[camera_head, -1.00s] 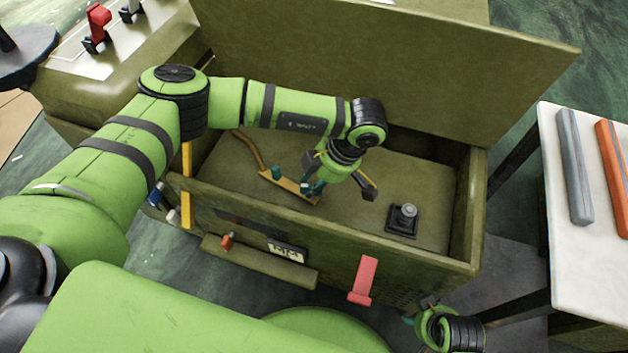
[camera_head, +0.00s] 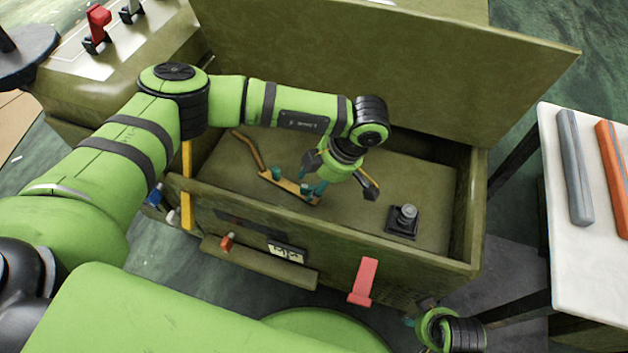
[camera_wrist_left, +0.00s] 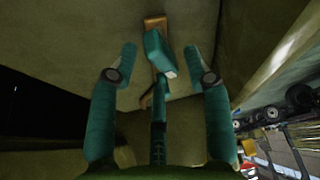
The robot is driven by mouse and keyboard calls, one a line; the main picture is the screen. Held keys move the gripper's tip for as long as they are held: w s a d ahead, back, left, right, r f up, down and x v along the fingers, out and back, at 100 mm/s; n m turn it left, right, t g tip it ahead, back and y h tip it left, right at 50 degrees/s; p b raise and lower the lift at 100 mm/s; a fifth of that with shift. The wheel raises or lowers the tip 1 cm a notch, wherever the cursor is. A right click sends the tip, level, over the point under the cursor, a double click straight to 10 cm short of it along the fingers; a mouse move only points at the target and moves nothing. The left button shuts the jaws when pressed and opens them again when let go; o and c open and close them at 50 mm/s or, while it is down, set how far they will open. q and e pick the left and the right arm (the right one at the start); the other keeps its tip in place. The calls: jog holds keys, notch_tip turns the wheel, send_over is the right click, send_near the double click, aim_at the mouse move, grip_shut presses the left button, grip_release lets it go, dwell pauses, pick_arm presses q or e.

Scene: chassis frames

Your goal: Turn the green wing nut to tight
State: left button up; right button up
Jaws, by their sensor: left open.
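An orange-brown bracket (camera_head: 268,177) lies on the floor of the olive box, with small teal-green pieces standing on it. The one near my fingertips looks like the green wing nut (camera_head: 305,188); the wing nut's tight mark cannot be made out. In the left wrist view a teal block (camera_wrist_left: 157,52), apparently the wing nut, stands on the bracket (camera_wrist_left: 156,22), ahead of and between the spread fingers. My left gripper (camera_head: 311,181) is open, pointing down over the bracket; contact cannot be told. My right gripper (camera_head: 418,318) is low outside the box, its jaws unclear.
The box's front wall (camera_head: 330,240) and raised lid (camera_head: 400,65) bound the space. A black base with a grey knob (camera_head: 405,218) stands on the box floor at right. A red handle (camera_head: 363,281) is on the front. A white table (camera_head: 600,270) stands at right.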

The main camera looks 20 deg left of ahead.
pick_arm(q)
jog(key=v, duration=1.1)
jog(key=shift+r, duration=0.2)
